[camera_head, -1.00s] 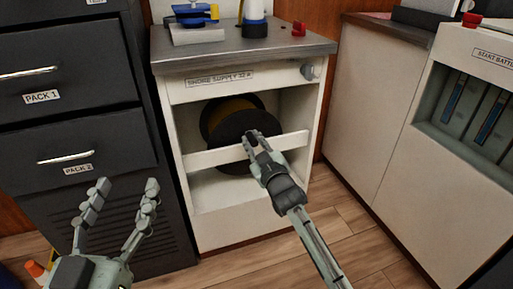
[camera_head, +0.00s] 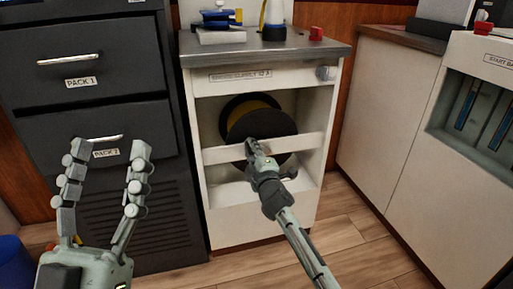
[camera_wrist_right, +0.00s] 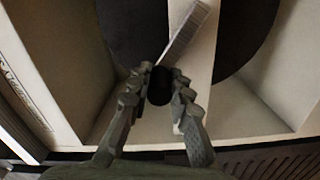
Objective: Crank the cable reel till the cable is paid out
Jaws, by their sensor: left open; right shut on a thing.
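The cable reel (camera_head: 259,124), a dark disc with yellow cable (camera_head: 250,106) behind its front flange, sits in the open bay of a white cabinet labelled as a shore supply. My right gripper (camera_head: 254,150) is in front of the reel, at the cross bar. In the right wrist view, my right gripper (camera_wrist_right: 160,92) is shut on the black crank knob (camera_wrist_right: 159,78), with a grey crank arm (camera_wrist_right: 186,32) running up from it. The reel's dark flange (camera_wrist_right: 248,35) shows behind. My left gripper (camera_head: 104,195) is open and empty before the dark drawers.
The white cross bar (camera_head: 222,154) spans the bay before the reel. A drawer unit (camera_head: 95,125) stands left, a white cabinet (camera_head: 385,125) right. The worktop (camera_head: 300,46) bears a blue item (camera_head: 217,19) and a red knob (camera_head: 316,33). Wooden floor (camera_head: 340,230) is clear in front.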

